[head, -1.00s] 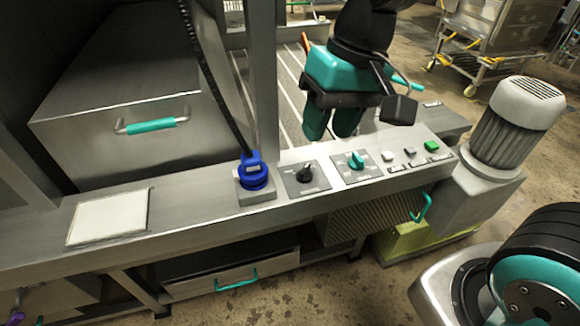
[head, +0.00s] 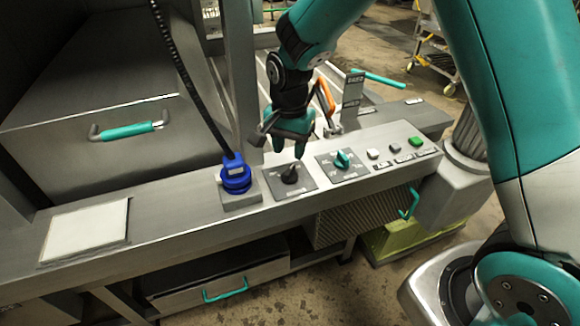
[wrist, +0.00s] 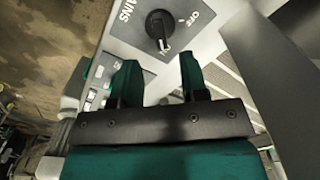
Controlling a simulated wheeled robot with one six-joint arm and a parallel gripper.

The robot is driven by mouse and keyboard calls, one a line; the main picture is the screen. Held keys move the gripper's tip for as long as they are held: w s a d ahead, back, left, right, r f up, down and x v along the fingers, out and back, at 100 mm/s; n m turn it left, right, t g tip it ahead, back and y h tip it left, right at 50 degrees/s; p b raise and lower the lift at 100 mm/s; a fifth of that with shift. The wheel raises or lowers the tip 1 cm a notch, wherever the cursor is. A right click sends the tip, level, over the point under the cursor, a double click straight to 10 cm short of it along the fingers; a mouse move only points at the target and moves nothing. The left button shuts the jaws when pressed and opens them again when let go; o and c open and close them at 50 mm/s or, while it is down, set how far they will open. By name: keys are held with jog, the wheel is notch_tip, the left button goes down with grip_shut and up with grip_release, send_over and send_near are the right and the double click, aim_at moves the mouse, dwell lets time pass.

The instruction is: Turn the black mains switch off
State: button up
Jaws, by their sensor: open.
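My gripper (head: 289,150) hangs just above and behind the switch. In the wrist view my gripper (wrist: 160,74) has its two teal fingers apart with nothing between them.
A teal knob (head: 342,160) and several buttons, one green (head: 415,141), are to the right. A metal post (head: 240,90) rises behind the panel.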

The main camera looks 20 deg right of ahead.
aim_at(289, 170)
notch_tip(289, 170, down, 6)
jog(key=shift+f, duration=0.25)
jog(key=shift+c, duration=0.2)
grip_shut()
